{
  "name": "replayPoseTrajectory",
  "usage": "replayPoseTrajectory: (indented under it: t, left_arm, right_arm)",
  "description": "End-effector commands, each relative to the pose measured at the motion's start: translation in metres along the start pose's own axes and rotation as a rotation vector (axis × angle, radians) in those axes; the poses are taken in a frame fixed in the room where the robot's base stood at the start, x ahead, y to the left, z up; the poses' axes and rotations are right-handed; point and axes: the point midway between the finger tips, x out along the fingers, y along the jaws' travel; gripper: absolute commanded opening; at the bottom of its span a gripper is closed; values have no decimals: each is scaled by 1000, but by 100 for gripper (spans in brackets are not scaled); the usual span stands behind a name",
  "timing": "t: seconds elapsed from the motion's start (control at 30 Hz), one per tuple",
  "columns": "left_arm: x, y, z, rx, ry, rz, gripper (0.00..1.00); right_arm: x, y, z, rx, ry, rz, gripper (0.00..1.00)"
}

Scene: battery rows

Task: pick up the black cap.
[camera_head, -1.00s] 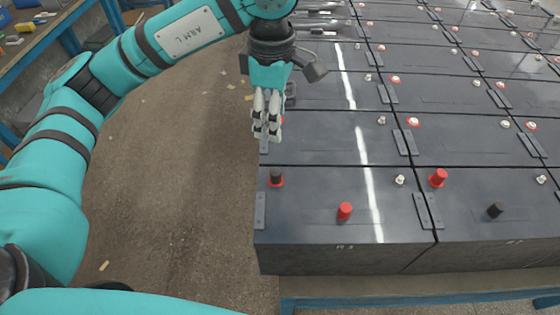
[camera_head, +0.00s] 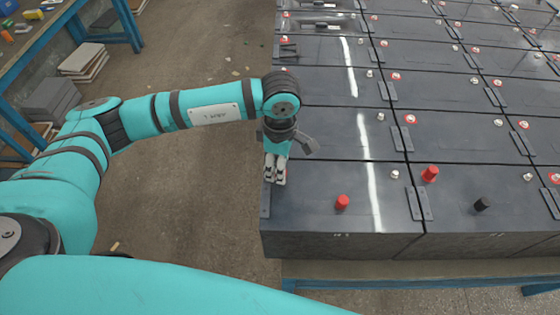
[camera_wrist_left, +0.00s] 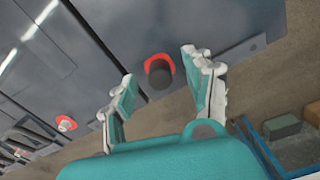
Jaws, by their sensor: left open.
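A black cap (camera_wrist_left: 160,80) stands on a red ring on the near-left battery in the left wrist view. It sits between the spread fingers of my left gripper (camera_wrist_left: 158,68), and the fingers appear not to touch it. In the head view my left gripper (camera_head: 275,178) is over the near-left corner of the battery rows and hides this cap. A second black cap (camera_head: 481,204) is on the battery to the right. My right gripper is not in view.
A red cap (camera_head: 342,202) is on the same battery, and a taller red cap (camera_head: 430,173) is on the neighbouring one. Bare metal terminals and dark connecting bars (camera_head: 413,204) dot the rows. Open floor (camera_head: 200,190) lies left of the batteries.

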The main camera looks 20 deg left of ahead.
Motion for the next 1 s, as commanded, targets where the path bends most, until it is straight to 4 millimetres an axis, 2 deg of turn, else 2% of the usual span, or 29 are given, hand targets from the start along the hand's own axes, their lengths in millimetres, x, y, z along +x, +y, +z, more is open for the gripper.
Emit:
replayPoseTrajectory:
  t: [0.13, 0.33, 0.63, 1.0]
  left_arm:
    - [9, 0, 0, 1, 0, 0, 53]
    - [10, 0, 0, 1, 0, 1, 52]
    - [9, 0, 0, 1, 0, 1, 13]
    - [8, 0, 0, 1, -1, 2, 13]
  right_arm:
    - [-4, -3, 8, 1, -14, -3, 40]
    - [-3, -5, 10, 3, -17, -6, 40]
    - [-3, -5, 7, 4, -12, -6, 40]
    - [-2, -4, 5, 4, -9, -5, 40]
